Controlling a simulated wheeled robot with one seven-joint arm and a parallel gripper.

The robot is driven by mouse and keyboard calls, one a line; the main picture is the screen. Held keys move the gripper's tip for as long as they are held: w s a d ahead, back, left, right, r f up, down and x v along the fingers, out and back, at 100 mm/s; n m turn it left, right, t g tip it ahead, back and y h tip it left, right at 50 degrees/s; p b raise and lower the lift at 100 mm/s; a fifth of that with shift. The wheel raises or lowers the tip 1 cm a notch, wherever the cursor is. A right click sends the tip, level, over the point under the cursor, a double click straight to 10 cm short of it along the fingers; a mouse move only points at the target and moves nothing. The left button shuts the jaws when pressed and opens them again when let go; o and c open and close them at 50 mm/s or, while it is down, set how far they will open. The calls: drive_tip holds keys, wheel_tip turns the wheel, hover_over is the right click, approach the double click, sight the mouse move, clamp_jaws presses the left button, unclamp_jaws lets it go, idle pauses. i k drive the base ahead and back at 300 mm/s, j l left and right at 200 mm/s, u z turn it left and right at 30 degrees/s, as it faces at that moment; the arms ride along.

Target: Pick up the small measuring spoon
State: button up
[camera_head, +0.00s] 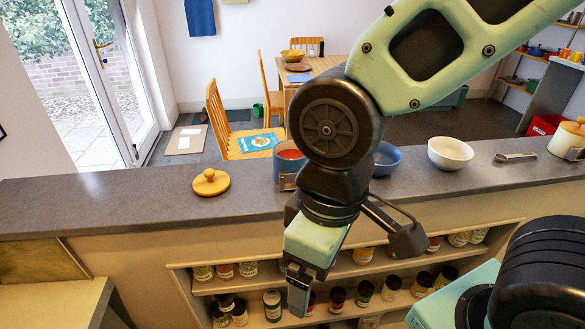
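A small silver measuring spoon (516,157) lies on the grey counter (120,203) at the right, between a white bowl and a white lidded canister. My gripper (298,292) hangs in front of the counter, left of the picture's middle and low, before the shelves. It points down and is well to the left of the spoon, apart from it. Its fingers are seen nearly side on, so I cannot tell whether they are open or shut. I see nothing held at the dark fingertips.
On the counter stand a white bowl (450,153), a blue bowl (386,159), partly hidden by my arm, a blue pot (289,160), a wooden lid (210,183) and a white canister (567,140). Shelves with several jars (272,304) are below. The counter's left end is clear.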

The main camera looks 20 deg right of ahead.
sight(499, 158)
drive_tip(key=z, duration=1.6)
drive_tip(key=i+l+u, duration=0.35)
drive_tip(key=i+l, duration=0.25)
drive_tip(key=l, duration=0.2)
